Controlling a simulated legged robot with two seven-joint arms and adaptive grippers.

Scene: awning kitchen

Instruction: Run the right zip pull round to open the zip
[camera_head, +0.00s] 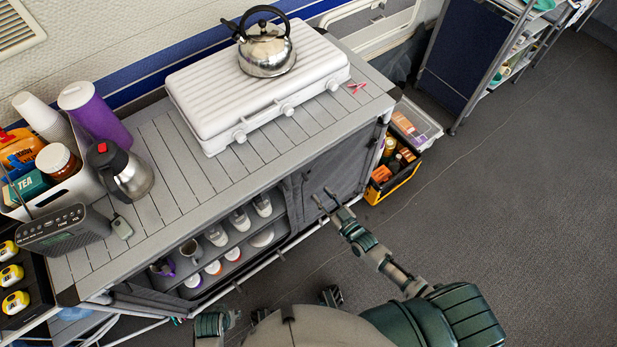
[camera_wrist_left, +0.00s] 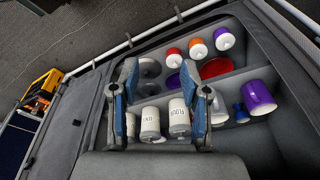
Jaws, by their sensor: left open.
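The grey fabric front (camera_head: 335,165) of the kitchen unit's right-hand compartment hangs closed across it. The zip pull is too small to make out. My right gripper (camera_head: 321,194) is at this fabric, its two fingers apart, with nothing visible between them. I cannot tell whether it touches the fabric. In the left wrist view, my left gripper (camera_wrist_left: 164,100) is open and empty in front of the open shelves (camera_wrist_left: 160,88). The closed fabric front (camera_wrist_left: 72,120) lies left of it there.
White canisters (camera_head: 216,235) and cups stand on the open shelves. A kettle (camera_head: 266,52) sits on the white closed stove (camera_head: 205,92) on top. A yellow-black toolbox (camera_head: 374,193) stands at the unit's right end. The floor (camera_head: 500,190) further right is clear.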

